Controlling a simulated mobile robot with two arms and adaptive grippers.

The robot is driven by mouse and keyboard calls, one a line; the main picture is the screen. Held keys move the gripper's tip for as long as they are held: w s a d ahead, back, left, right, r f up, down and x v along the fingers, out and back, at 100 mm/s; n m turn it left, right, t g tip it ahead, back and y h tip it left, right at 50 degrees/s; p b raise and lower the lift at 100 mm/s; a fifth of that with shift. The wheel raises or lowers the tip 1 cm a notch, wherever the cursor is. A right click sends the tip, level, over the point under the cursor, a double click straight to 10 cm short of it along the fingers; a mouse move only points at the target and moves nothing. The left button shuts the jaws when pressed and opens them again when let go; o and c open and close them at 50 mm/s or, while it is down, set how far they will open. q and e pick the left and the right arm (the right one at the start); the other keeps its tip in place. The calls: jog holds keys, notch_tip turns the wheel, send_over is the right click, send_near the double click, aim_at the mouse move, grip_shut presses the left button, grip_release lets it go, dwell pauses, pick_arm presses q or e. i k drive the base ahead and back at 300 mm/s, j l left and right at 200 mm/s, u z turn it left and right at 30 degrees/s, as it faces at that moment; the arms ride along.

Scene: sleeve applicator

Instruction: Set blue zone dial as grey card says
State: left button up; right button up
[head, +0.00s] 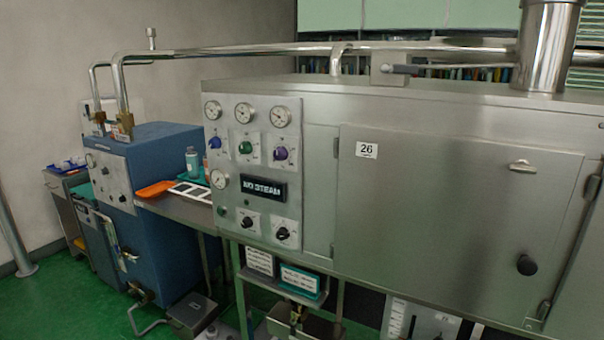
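The blue zone dial (214,143) is the leftmost knob in the row of coloured knobs on the steel machine's control panel. It is small in the head view and its exact setting cannot be read. A grey-framed card (260,261) with printed lines stands on a small shelf below the panel; it may be the grey card. Its text is too small to read. Beside it stands a teal-framed card (299,281). Neither of my grippers is in view.
A green knob (245,148) and a purple knob (281,153) sit beside the blue one, below several gauges. A display (264,188) reads "NO STEAM". Two black knobs are lower. A side table with an orange tray (155,189) adjoins the machine. Green floor is open at lower left.

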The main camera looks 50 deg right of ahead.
aim_at(215, 142)
jog(key=z, duration=1.2)
